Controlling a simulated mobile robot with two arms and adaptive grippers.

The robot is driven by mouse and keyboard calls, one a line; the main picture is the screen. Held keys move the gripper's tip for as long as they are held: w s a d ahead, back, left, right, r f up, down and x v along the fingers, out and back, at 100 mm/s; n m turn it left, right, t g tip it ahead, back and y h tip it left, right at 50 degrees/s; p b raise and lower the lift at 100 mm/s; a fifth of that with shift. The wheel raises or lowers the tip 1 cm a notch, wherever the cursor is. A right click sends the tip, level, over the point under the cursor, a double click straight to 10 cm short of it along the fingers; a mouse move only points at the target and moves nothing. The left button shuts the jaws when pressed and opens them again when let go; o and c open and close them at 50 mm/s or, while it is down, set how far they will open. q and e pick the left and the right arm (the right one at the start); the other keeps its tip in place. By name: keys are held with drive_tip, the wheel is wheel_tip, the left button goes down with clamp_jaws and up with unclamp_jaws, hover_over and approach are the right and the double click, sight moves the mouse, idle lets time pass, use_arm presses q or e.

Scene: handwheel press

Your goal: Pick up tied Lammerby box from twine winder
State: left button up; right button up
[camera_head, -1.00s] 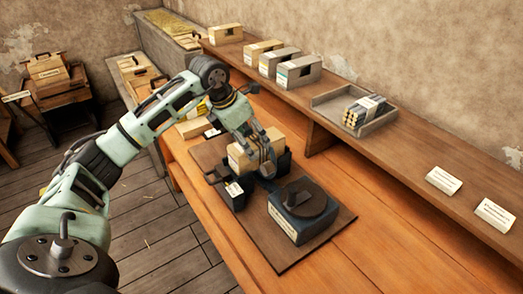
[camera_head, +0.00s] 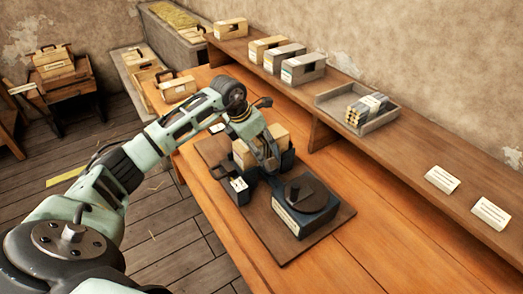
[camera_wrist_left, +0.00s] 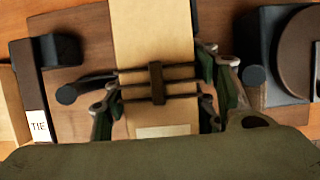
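The tied Lammerby box (camera_head: 243,152) is a pale tan box standing in the twine winder on a dark board. In the left wrist view the box (camera_wrist_left: 153,35) has dark twine bands across it and a dark piece at their middle. My left gripper (camera_head: 268,160) is down at the box; its fingers (camera_wrist_left: 160,102) lie on either side of it. Whether they press on it is unclear. The twine winder has a dark round-topped unit (camera_head: 305,196) and a block with a white label (camera_head: 238,186), which reads TIE in the wrist view. My right gripper is not in view.
A raised shelf (camera_head: 400,150) along the wall holds several boxes, a tray (camera_head: 385,119) with bundled sticks and two white cards. A handled box (camera_head: 178,88) stands at the bench's far end. The bench front (camera_head: 375,260) is clear.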

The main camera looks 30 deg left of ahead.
use_arm(q)
drive_tip(key=shift+r, duration=0.1)
drive_tip(key=c, duration=0.7)
drive_tip(key=shift+o, duration=0.2)
